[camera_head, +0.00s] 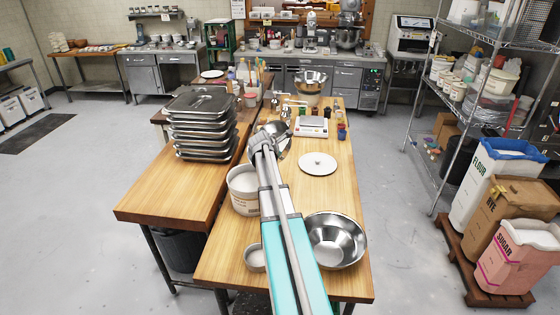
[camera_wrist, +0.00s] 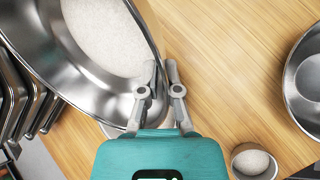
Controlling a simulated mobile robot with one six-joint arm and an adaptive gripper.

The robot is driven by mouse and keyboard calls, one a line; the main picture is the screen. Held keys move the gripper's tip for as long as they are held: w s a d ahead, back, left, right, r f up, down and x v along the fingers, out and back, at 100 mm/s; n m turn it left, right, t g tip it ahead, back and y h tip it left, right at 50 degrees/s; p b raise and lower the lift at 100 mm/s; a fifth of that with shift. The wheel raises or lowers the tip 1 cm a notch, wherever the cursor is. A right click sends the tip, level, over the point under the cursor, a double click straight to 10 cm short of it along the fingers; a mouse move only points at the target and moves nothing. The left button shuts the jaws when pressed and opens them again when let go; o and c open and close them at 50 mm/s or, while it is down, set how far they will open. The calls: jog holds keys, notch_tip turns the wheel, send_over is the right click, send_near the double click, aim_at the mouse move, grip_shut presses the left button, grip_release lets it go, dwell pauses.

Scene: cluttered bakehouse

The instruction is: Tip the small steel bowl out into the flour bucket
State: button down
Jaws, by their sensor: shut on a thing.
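My gripper (camera_head: 264,138) is shut on the rim of the small steel bowl (camera_head: 283,143), held above the table. In the wrist view the bowl (camera_wrist: 60,75) fills the upper left, with a pale powdery load (camera_wrist: 105,35) inside. My fingers (camera_wrist: 161,72) pinch its rim. How far it is tilted is hard to tell. The white flour bucket (camera_head: 243,197) stands on the table left of my arm, with pale contents and partly hidden by the arm. In the wrist view only a pale bit of rim shows below the bowl.
A large empty steel bowl (camera_head: 338,240) stands right of my arm, and a small cup (camera_head: 254,258) left of it. Stacked trays (camera_head: 205,135) are on the left table. A round white plate (camera_head: 318,163) and a scale (camera_head: 311,127) lie further back. Table right of the arm is partly clear.

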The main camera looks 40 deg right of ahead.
jog(key=shift+w+a+r+h+b, duration=0.15)
jog(key=shift+a+h+b, duration=0.15)
jog(key=shift+h, duration=0.2)
jog(key=h+b, duration=0.1)
jog(key=a+h+b, duration=0.1)
jog(key=a+n+h+b, duration=0.1)
jog(key=shift+w+r+g, duration=0.1)
jog(key=shift+w+g, duration=0.15)
jog(key=shift+g, duration=0.15)
jog(key=shift+w+a+f+n+h+b, duration=0.3)
jog(key=shift+a+h+b, duration=0.65)
jog(key=shift+b, duration=0.9)
jog(key=shift+w+a+f+n+h+b, duration=0.35)
jog(key=shift+a+h+b, duration=0.55)
jog(key=shift+b, duration=0.9)
jog(key=shift+w+a+f+n+h+b, duration=0.2)
jog(key=shift+a+n+h+b, duration=0.25)
jog(key=shift+a+h+b, duration=0.95)
jog(key=shift+d+r+y+b, duration=0.1)
jog(key=shift+d+y+b, duration=0.3)
jog(key=shift+d, duration=0.2)
